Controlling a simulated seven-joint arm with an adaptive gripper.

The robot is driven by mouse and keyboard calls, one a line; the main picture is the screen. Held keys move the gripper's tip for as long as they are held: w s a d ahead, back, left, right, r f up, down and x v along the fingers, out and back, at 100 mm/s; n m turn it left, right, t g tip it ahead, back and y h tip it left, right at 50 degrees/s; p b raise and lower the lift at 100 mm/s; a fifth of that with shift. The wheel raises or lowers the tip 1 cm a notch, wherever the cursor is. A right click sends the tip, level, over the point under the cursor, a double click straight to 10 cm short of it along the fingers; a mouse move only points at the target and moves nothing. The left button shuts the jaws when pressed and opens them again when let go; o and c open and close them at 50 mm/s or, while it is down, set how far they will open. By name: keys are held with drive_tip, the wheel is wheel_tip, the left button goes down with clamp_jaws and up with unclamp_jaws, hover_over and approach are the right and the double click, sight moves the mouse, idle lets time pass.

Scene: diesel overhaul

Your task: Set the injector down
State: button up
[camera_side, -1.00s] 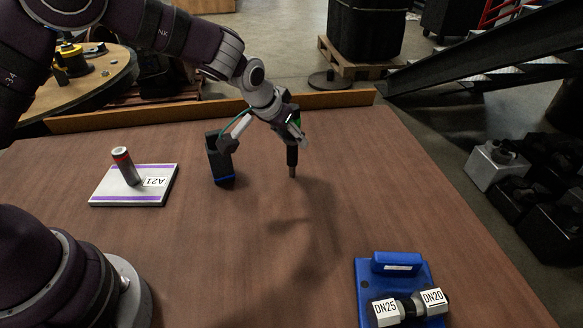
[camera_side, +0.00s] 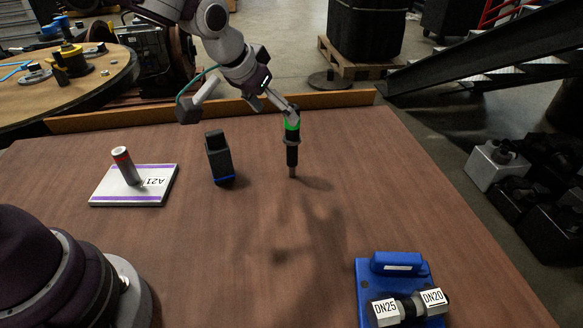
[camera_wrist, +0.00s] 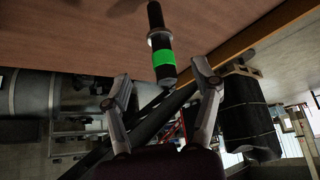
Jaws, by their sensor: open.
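The injector (camera_side: 291,156), a dark slim body with a green band, stands upright with its narrow tip on the brown table (camera_side: 330,220). It also shows in the wrist view (camera_wrist: 157,23), where its banded end points toward my gripper. My gripper (camera_side: 285,108) is at the injector's top end, reaching in from the upper left. In the wrist view the two fingers of my gripper (camera_wrist: 164,72) are spread wide, with the banded end in the gap at their tips. I see no finger pressed on it.
A dark upright holder with a blue base (camera_side: 219,158) stands left of the injector. A blue fixture (camera_side: 364,290) with DN25 and DN20 fittings sits front right. The table's middle is clear.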

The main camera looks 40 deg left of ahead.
drive_tip(key=s+a+r, duration=0.2)
drive_tip(key=s, duration=0.7)
drive_tip(key=s+a+r+g, duration=0.1)
drive_tip(key=s+a+r, duration=0.2)
drive_tip(key=s, duration=0.6)
drive_tip(key=shift+s+r, duration=0.15)
drive_tip(key=shift+s, duration=0.2)
